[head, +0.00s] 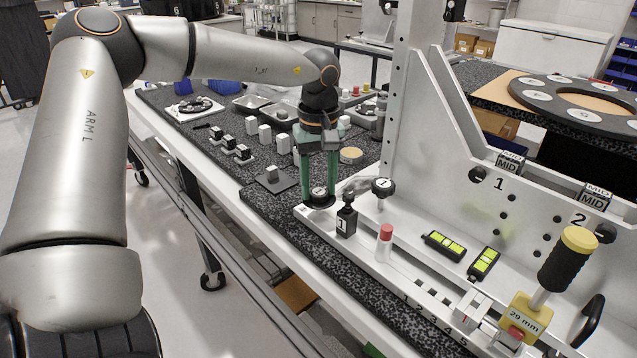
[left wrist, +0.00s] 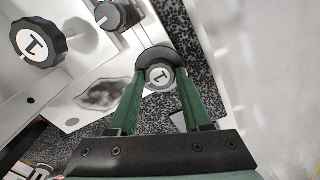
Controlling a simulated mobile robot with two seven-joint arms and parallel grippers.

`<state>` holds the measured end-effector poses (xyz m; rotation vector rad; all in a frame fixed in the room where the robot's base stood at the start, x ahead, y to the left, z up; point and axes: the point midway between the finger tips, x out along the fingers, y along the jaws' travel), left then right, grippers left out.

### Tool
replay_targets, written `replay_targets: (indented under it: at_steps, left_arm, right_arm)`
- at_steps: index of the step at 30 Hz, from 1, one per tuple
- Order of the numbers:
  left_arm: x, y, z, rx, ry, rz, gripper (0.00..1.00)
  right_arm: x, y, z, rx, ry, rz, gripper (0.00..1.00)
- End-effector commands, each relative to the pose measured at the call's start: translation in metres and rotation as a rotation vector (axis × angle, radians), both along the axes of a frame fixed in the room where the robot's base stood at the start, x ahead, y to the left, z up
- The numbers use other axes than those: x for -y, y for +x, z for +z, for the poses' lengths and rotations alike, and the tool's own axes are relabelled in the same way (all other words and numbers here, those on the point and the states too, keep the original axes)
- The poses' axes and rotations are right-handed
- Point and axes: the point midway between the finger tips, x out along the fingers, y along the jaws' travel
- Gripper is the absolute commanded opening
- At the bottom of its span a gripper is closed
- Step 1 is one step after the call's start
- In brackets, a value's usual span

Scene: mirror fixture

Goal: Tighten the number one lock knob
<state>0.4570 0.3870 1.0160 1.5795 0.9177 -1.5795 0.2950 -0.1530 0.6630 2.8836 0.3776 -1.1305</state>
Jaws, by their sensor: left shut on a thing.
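My right gripper is not in view.
A black block (head: 347,218) and a red-capped white post (head: 385,240) stand close to the right on the base. A tall white upright plate (head: 470,150) rises behind. A yellow-capped handle with a 29 mm block (head: 527,312) is at right. Small blocks (head: 243,152) stand behind left.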

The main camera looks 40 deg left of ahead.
Motion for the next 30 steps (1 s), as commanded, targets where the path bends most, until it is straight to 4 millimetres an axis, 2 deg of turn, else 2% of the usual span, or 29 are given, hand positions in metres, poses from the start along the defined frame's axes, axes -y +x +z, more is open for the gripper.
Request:
replay_targets:
  at_steps: [4,5,12,19,23,26,30]
  left_arm:
    - [0.000,0.001,0.001,0.003,-0.002,0.000,0.00]
    - [0.000,0.001,0.001,0.004,-0.001,0.001,0.52]
    - [0.000,0.000,0.001,0.002,-0.001,0.001,0.79]
    - [0.000,0.000,0.001,0.000,0.000,0.001,0.79]
    - [0.000,0.001,0.008,0.002,0.001,0.002,0.79]
    - [0.000,0.001,0.024,0.005,0.001,0.001,0.79]
    - [0.000,0.001,0.055,0.005,0.001,0.002,0.79]
  right_arm:
    - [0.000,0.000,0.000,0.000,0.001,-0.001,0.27]
    - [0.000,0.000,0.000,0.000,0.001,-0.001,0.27]
    - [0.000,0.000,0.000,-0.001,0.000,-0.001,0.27]
    - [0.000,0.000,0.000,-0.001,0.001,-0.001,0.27]
    - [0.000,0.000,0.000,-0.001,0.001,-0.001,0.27]
    - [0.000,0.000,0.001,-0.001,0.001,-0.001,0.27]
    - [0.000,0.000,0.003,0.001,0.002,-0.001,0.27]
